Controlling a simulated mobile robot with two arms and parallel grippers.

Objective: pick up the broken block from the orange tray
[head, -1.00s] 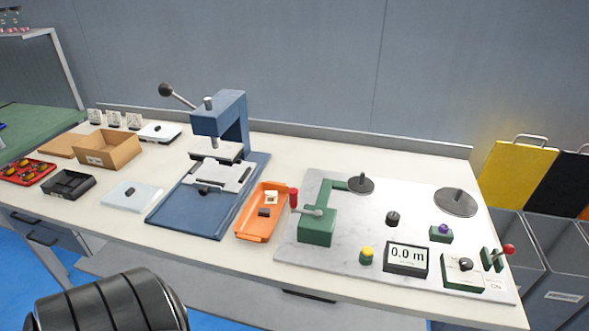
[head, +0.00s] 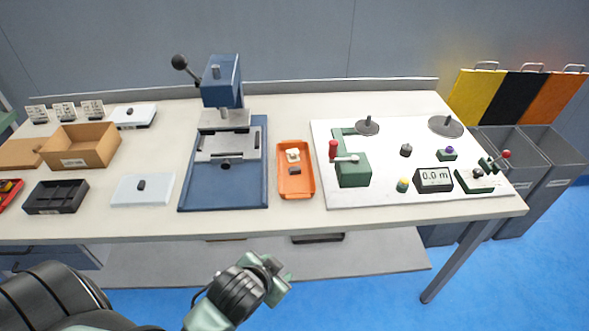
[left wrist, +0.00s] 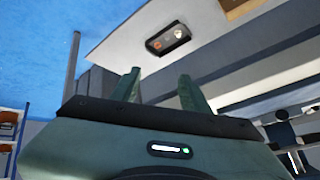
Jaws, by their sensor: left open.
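The orange tray (head: 296,190) lies on the bench between the blue press and the white board. It holds a whitish piece (head: 292,155) and a small dark block (head: 295,170); I cannot tell at this size which is broken. My left gripper (head: 278,276) is open in front of the bench, below its front edge and apart from the tray. In the left wrist view its two green fingers (left wrist: 158,92) are spread with nothing between them. The orange tray is not recognisable there. My right gripper is not in view.
A blue press (head: 222,195) stands left of the tray. A white board (head: 385,197) with a green winder (head: 353,172) is on its right. The bench's front edge (head: 300,228) lies between gripper and tray. A dark tray (left wrist: 168,40) shows in the left wrist view.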

